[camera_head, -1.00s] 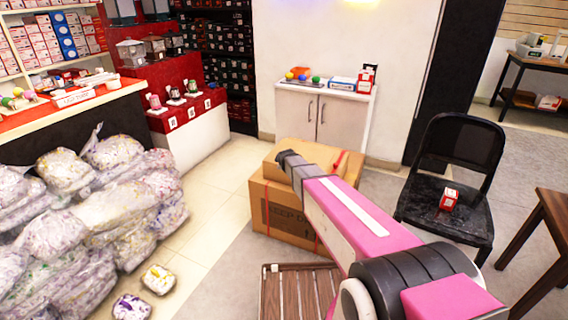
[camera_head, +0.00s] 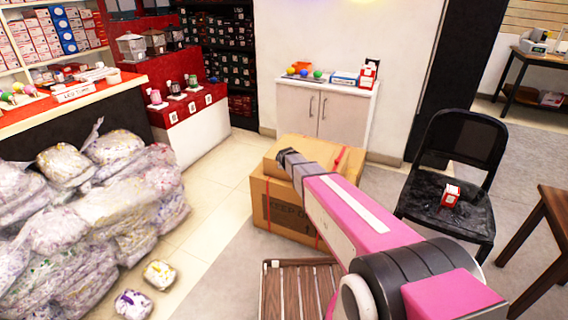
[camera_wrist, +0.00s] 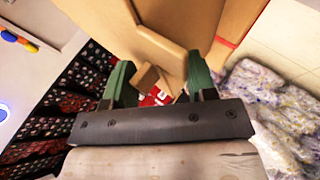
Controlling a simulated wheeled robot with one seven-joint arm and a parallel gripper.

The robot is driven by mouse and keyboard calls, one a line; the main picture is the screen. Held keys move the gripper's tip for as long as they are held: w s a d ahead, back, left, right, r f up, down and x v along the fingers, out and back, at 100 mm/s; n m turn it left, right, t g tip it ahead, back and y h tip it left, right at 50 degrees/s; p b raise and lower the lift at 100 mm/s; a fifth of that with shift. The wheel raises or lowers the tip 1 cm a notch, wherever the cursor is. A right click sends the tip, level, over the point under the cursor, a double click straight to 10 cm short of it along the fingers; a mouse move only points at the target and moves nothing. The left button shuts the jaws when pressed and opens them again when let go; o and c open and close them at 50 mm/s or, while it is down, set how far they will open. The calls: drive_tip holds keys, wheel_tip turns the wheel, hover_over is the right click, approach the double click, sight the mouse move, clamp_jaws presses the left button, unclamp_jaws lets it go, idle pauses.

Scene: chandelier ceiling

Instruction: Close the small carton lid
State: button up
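A brown cardboard carton (camera_head: 330,158) with red strapping sits on top of a larger carton (camera_head: 285,212) in the head view. My gripper (camera_head: 287,157) reaches over the upper carton's left part, and my arm hides much of its top. In the wrist view, my gripper (camera_wrist: 160,80) has its two green fingers spread apart. A tan cardboard flap (camera_wrist: 160,46) stands near and partly between the fingers. I cannot tell whether it touches them. Larger cardboard faces (camera_wrist: 225,25) fill the upper part of that view.
A wooden slatted pallet (camera_head: 300,290) lies before the cartons. A black chair (camera_head: 465,155) holding a small red box (camera_head: 450,196) stands at right. A white cabinet (camera_head: 322,112) is behind. Wrapped bundles (camera_head: 100,215) crowd the left.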

drive_tip(key=shift+r, duration=0.1)
drive_tip(key=v, duration=1)
drive_tip(key=shift+s+r, duration=0.2)
drive_tip(key=shift+s, duration=0.1)
drive_tip(key=s+d+f+m+g, duration=0.1)
drive_tip(key=s+d+m+g, duration=0.3)
drive_tip(key=s, duration=0.9)
drive_tip(key=s+d+f+m+g, duration=0.2)
drive_tip(key=s+d+m+g, duration=0.3)
drive_tip(key=s+d+m, duration=0.5)
drive_tip(key=s+d, duration=0.1)
drive_tip(key=s, duration=0.2)
drive_tip(key=shift+s+f+h, duration=0.2)
drive_tip(key=shift+s+h, duration=0.1)
drive_tip(key=shift+s, duration=0.1)
